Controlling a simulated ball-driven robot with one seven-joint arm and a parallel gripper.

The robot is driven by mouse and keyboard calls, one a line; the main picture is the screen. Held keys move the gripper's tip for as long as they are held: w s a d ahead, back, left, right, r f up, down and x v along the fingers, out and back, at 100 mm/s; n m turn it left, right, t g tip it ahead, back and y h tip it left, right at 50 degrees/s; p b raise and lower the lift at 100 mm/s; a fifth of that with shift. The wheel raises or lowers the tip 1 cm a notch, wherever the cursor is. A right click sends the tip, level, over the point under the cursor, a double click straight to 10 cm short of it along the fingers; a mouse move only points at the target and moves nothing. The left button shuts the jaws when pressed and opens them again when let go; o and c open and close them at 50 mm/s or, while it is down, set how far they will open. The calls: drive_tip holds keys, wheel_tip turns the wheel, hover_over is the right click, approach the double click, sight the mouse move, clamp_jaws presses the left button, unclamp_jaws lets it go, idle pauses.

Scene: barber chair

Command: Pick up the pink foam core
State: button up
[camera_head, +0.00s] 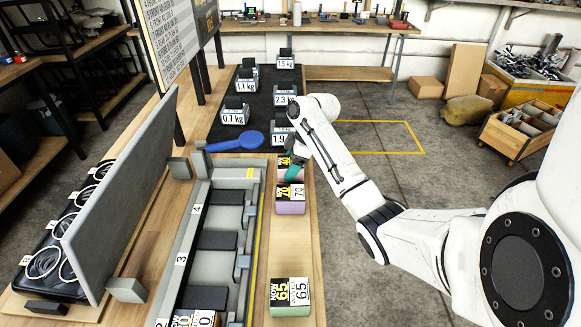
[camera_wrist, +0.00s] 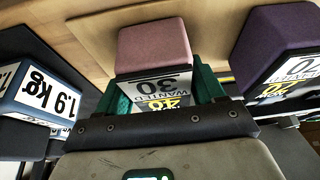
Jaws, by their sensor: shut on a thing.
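The pink foam core (camera_wrist: 154,45) is at the top centre of the wrist view, with a label reading "WANTED 30" and a yellow "NOW 40" on its near face. The green fingers of my gripper (camera_wrist: 163,88) stand on either side of it, shut on it. In the head view my gripper (camera_head: 292,172) is at the back part of the wooden strip, behind the purple block. There only a yellow-and-black label (camera_head: 284,161) of the core shows clearly, and my gripper and arm hide much of it. I cannot tell whether it is lifted.
The purple block (camera_head: 290,203) marked 70 stands close in front, and also shows in the wrist view (camera_wrist: 270,45). A green block (camera_head: 289,309) marked 65 is nearer. A slotted grey tray (camera_head: 262,195) runs along the left. Several labelled weights, including 1.9 kg (camera_wrist: 42,97), and a blue paddle (camera_head: 236,145) are nearby.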

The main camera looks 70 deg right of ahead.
drive_tip(key=shift+r, duration=0.6)
drive_tip(key=s+a+r+p, duration=0.4)
drive_tip(key=s+r+p, duration=0.3)
drive_tip(key=s+r, duration=0.4)
drive_tip(key=shift+s+a+r+p, duration=0.2)
drive_tip(key=shift+s+r+p, duration=0.2)
drive_tip(key=shift+s, duration=0.7)
